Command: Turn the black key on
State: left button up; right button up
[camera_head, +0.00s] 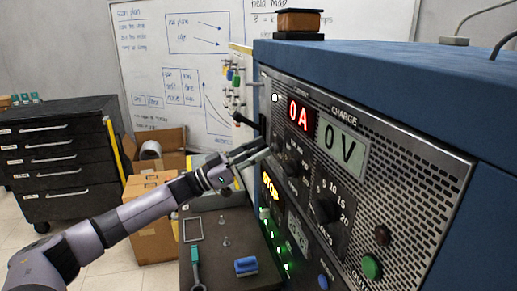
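My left gripper (264,146) reaches in from the left, its fingertips close to the left part of the blue cabinet's front panel (420,190). Its two fingers point right; at this angle I cannot tell whether they are open or shut, or touching the panel. A black piece (241,119) sticks out at the panel's left edge, just above the fingers; I cannot tell whether it is the key. Black dials (325,211) sit below the red "0 A" display (300,114) and the "0 V" display (342,149). My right gripper is out of view.
A dark bench (228,270) below the arm holds a blue object (246,266), a teal-handled tool (196,262) and small parts. Cardboard boxes (152,240) and a black drawer cabinet (60,150) stand at left. A whiteboard (180,60) is behind.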

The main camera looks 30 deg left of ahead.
pick_arm(q)
jog(key=shift+c, duration=0.4)
grip_shut()
